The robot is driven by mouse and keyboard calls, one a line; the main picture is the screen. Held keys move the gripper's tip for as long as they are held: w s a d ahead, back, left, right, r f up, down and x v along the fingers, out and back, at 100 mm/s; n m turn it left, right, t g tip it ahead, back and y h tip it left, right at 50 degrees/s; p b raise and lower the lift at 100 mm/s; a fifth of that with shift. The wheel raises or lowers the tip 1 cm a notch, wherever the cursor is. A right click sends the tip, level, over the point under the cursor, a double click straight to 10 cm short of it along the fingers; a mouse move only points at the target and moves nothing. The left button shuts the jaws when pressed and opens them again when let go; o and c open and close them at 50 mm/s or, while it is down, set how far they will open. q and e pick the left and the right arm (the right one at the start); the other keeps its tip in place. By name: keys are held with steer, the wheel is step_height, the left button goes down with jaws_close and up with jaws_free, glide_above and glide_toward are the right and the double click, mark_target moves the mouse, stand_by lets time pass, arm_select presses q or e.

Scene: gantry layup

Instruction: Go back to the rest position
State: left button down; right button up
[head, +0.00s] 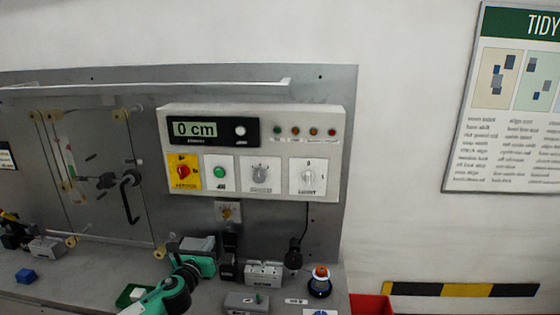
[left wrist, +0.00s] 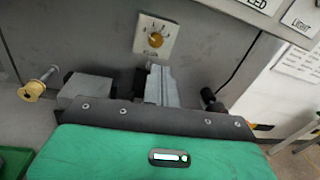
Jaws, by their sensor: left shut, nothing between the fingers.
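My left arm, green and dark, reaches in from the bottom left of the head view. My left gripper (head: 229,267) is low in front of the control panel, near the bench top. Its fingers are shut with nothing between them; they are small and dark against the fittings behind. In the left wrist view, the green wrist and dark palm fill the lower part, and the gripper (left wrist: 152,84) points towards the foot of the panel. My right gripper is in neither view.
A control box (head: 253,150) reading "0 cm" is on the grey panel. A yellow dial (head: 227,212) sits below it. A red bin (head: 370,304) stands right.

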arm_select(q)
steer(key=s+d+f+n+g+y, duration=0.1)
steer(key=s+f+n+g, duration=0.1)
steer(key=s+f+n, duration=0.35)
steer(key=s+d+f+n+g+y, duration=0.1)
steer(key=s+d+f+n+g, duration=0.15)
steer(key=s+n, duration=0.6)
steer(key=s+d+f+n+g+y, duration=0.1)
steer(key=s+f+n+g, duration=0.1)
steer(key=s+f+n, duration=0.45)
steer(key=s+a+f+n+g, duration=0.2)
steer(key=s+n+g, duration=0.9)
steer(key=s, duration=1.5)
step_height(320, 180, down, 31)
steer(key=s+n+t, duration=0.2)
steer(key=n, duration=0.1)
steer(key=s+a+f+g, duration=0.1)
steer(key=s+a+f, duration=0.2)
steer(key=s+f, duration=1.5)
steer(key=shift+s+a+f+h, duration=0.2)
steer(key=shift+s+f+h, duration=0.15)
steer(key=shift+f, duration=0.5)
